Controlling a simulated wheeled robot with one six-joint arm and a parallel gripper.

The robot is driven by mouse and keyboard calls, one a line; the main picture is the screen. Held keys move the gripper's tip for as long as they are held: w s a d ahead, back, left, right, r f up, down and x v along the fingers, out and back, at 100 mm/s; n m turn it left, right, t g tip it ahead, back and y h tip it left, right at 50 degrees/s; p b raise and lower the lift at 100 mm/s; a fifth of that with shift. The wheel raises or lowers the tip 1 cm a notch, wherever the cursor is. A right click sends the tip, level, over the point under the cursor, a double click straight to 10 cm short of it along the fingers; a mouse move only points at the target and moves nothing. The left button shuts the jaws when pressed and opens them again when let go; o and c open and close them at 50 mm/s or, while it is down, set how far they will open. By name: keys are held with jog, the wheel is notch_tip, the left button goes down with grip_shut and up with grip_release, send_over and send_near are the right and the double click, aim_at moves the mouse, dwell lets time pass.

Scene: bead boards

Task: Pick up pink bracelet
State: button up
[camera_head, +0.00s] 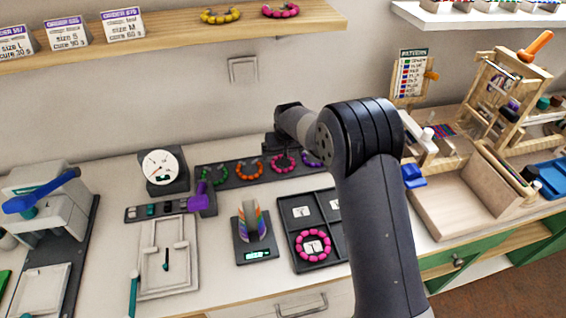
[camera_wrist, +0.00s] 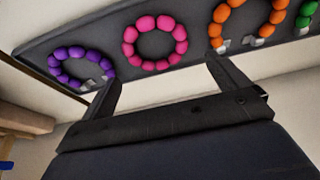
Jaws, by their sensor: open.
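A pink bracelet (camera_head: 275,166) lies on the dark bead board (camera_head: 233,182) between an orange and a purple bracelet. In the wrist view this pink bracelet (camera_wrist: 180,47) shows as a full ring of round beads, just beyond my gripper (camera_wrist: 161,73). My gripper is open, with one finger towards the purple bracelet and the other towards the orange one. Nothing is between the fingers. In the head view my arm's end is over the board and the fingers are not clear. Another pink bracelet (camera_head: 313,232) lies in a black divided tray (camera_head: 335,256), and another (camera_head: 281,12) is on the shelf.
Orange (camera_head: 248,177), green (camera_head: 210,175) and purple (camera_head: 308,154) bracelets share the board. A dial gauge (camera_head: 160,167) stands left of it. A scale (camera_head: 257,255) with a rainbow piece stands in front. A wooden shelf (camera_head: 180,30) hangs above; wooden fixtures (camera_head: 480,180) stand at right.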

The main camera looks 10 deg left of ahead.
jog(key=shift+x, duration=1.6)
jog(key=shift+w, duration=0.1)
jog(key=shift+c, duration=0.2)
jog(key=c, duration=1)
jog(key=shift+a, duration=0.1)
notch_tip(320, 180, up, 10)
jog(key=shift+b, duration=0.35)
